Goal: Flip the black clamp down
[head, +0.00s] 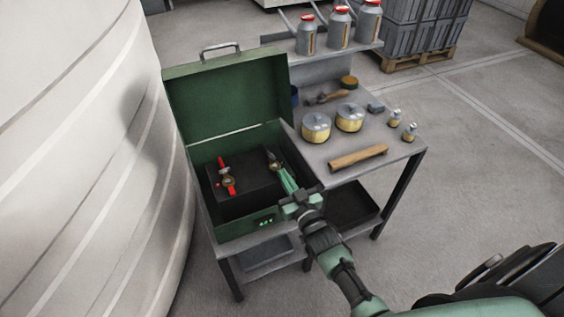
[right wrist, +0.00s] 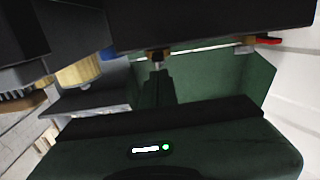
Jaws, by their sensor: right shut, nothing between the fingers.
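The black clamp (head: 270,155) is on the right side of a dark block (head: 248,178) inside the open green case (head: 225,95). Its dark part points up and away, with brass and metal parts at its base. My right gripper (head: 281,173) comes in from the front right. Its fingers are together and empty, with the tips at or very near the clamp's base; I cannot tell if they touch. In the right wrist view the fingertips (right wrist: 157,73) are just below a brass and metal piece (right wrist: 157,55). My left gripper is not in view.
A red clamp (head: 226,176) is on the left of the same block. The case's raised lid is behind. The grey table (head: 400,150) holds two pots (head: 316,127), a wooden bar (head: 358,157) and small bottles. A large white tank (head: 80,150) stands close on the left.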

